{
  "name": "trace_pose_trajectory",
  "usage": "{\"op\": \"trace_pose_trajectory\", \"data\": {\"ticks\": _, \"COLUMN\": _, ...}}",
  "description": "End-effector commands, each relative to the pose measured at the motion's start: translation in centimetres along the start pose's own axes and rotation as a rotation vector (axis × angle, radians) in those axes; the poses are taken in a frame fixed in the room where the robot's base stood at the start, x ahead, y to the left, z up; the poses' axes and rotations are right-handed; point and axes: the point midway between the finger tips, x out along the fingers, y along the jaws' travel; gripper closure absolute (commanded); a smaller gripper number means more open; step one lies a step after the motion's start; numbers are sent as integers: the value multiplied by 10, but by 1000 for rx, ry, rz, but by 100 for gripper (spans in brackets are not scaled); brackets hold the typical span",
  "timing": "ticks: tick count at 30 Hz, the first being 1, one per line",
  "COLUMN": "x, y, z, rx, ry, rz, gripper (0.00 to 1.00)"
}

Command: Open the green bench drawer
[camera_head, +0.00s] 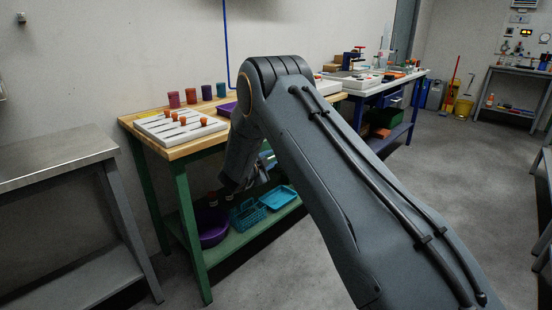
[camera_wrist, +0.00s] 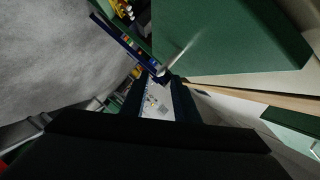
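The green bench (camera_head: 190,222) with a wooden top stands left of centre in the head view, and my arm covers part of it. The drawer is not visible there. In the wrist view a green panel, seemingly the drawer front (camera_wrist: 235,35), fills the upper right. A thin silver handle (camera_wrist: 180,53) shows on its left part. My gripper (camera_wrist: 160,82) has its two dark fingers apart, with a pale surface visible between them. The handle's lower end appears right at the fingertips; I cannot tell whether they touch it. In the head view my gripper (camera_head: 230,185) hangs beside the bench's front, partly hidden.
A white rack (camera_head: 180,128) and several coloured cups stand on the benchtop. A purple bowl (camera_head: 212,228), a teal basket (camera_head: 248,214) and a blue tray (camera_head: 278,196) sit on the lower shelf. A metal table (camera_head: 50,155) stands at left. Floor (camera_head: 275,265) before the bench is clear.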

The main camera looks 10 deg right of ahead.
Motion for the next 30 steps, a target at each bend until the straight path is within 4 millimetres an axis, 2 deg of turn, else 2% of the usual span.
{"op": "trace_pose_trajectory", "data": {"ticks": 6, "x": 36, "y": 2, "z": -1, "rx": -1, "ry": 1, "rz": 1, "gripper": 72}}
{"op": "trace_pose_trajectory", "data": {"ticks": 10, "x": 50, "y": 1, "z": 0, "rx": -2, "ry": -1, "rz": 0, "gripper": 72}}
{"op": "trace_pose_trajectory", "data": {"ticks": 15, "x": 59, "y": 1, "z": 0, "rx": -3, "ry": -2, "rz": 0, "gripper": 72}}
{"op": "trace_pose_trajectory", "data": {"ticks": 22, "x": 60, "y": 0, "z": 0, "rx": -3, "ry": -3, "rz": 0, "gripper": 72}}
{"op": "trace_pose_trajectory", "data": {"ticks": 23, "x": 60, "y": 0, "z": 0, "rx": -3, "ry": -3, "rz": 0, "gripper": 74}}
{"op": "trace_pose_trajectory", "data": {"ticks": 27, "x": 60, "y": 0, "z": 0, "rx": -3, "ry": -3, "rz": 0, "gripper": 97}}
{"op": "trace_pose_trajectory", "data": {"ticks": 30, "x": 60, "y": 0, "z": 0, "rx": -3, "ry": -3, "rz": 0, "gripper": 100}}
